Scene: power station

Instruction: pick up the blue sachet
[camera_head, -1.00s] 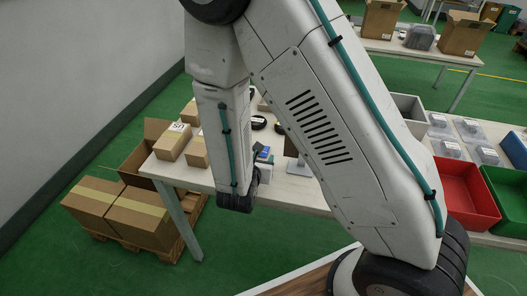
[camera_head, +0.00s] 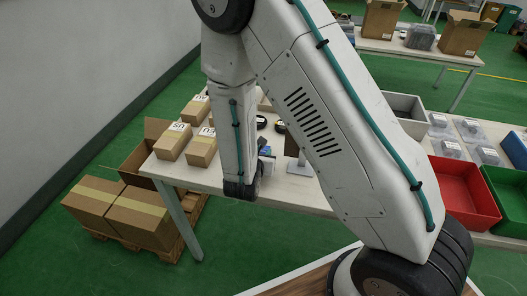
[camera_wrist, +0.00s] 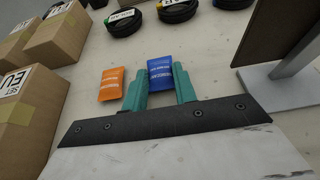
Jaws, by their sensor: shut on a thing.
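The blue sachet (camera_wrist: 160,76) with white print stands upright between the two teal fingers of my gripper (camera_wrist: 159,88) in the wrist view. My gripper is shut on it. An orange sachet (camera_wrist: 112,84) is just left of the left finger, apart from the blue one. In the head view my wrist hangs over the front part of the table (camera_head: 292,190) and largely hides the gripper. I cannot tell how far the blue sachet is from the table top.
Cardboard boxes (camera_wrist: 46,39) stand to the left in the wrist view. Black round coils (camera_wrist: 124,22) lie behind the sachets. A dark panel on a grey stand (camera_wrist: 283,76) is at the right. In the head view a red bin (camera_head: 465,193) is farther right.

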